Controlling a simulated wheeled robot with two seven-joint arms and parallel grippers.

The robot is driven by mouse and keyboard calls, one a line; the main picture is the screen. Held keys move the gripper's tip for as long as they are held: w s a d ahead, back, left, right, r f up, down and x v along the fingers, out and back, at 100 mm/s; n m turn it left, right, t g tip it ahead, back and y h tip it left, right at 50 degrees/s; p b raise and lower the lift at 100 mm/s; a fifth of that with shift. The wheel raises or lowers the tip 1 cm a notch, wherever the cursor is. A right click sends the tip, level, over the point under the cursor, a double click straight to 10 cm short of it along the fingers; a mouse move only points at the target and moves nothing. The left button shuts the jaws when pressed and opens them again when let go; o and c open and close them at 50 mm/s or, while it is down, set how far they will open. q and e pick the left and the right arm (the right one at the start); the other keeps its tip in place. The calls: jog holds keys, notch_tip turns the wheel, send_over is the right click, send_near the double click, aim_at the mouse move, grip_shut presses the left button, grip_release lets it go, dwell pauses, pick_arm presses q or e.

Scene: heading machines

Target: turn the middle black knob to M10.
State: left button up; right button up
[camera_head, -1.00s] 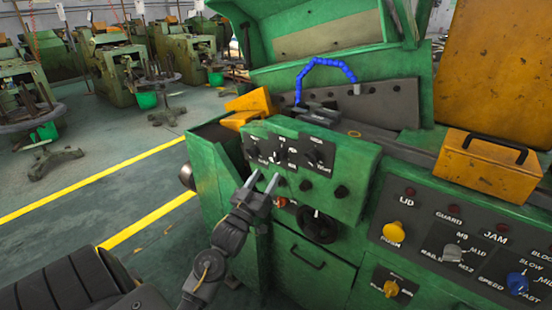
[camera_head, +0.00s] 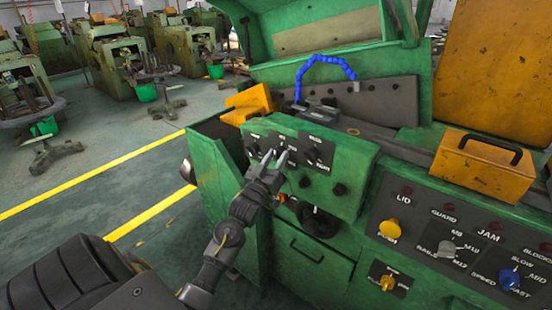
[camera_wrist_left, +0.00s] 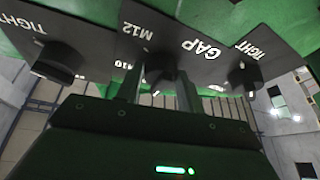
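The middle black knob (camera_wrist_left: 163,72) is on a dark plate between two similar black knobs, the left one (camera_wrist_left: 58,62) and the right one (camera_wrist_left: 243,76) in the left wrist view. M12 and a smaller, partly hidden label show on its left, GAP on its right. A small white mark shows on its lower edge. My left gripper (camera_head: 274,158) is open at the panel, its fingertips close to the middle knob. In the left wrist view the fingers (camera_wrist_left: 159,92) stand on either side of the knob's lower part. I cannot tell whether they touch it. My right gripper is not in view.
The green machine panel (camera_head: 345,205) carries small buttons and a dark handwheel (camera_head: 318,221) below the knobs. At right, a control console (camera_head: 455,240) has yellow, grey and blue knobs. A yellow box (camera_head: 485,166) stands above it. Open floor lies left.

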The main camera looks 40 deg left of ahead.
pick_arm(q)
jog(key=c, duration=0.5)
jog(key=shift+o, duration=0.2)
jog(key=m+h+b, duration=0.1)
jog(key=m, duration=0.1)
jog(key=m+h+b, duration=0.1)
jog(key=m, duration=0.2)
jog(key=shift+a+f+t+h, duration=0.15)
jog(key=shift+t+h, duration=0.15)
jog(key=shift+t, duration=0.1)
jog(key=m+h+b, duration=0.1)
jog(key=m+h, duration=0.1)
jog(key=m, duration=0.1)
jog(key=m+h, duration=0.2)
jog(key=m, duration=0.2)
jog(key=shift+a+g+b, duration=0.2)
jog(key=shift+g+b, duration=0.1)
jog(key=shift+b, duration=0.1)
jog(key=shift+a+r+m+g+h+b, duration=0.1)
jog(key=shift+m+g+h+b, duration=0.35)
jog(key=shift+m, duration=0.85)
jog(key=shift+r+m+g+h+b, duration=0.15)
jog(key=shift+m+h, duration=0.5)
jog(key=shift+m, duration=0.65)
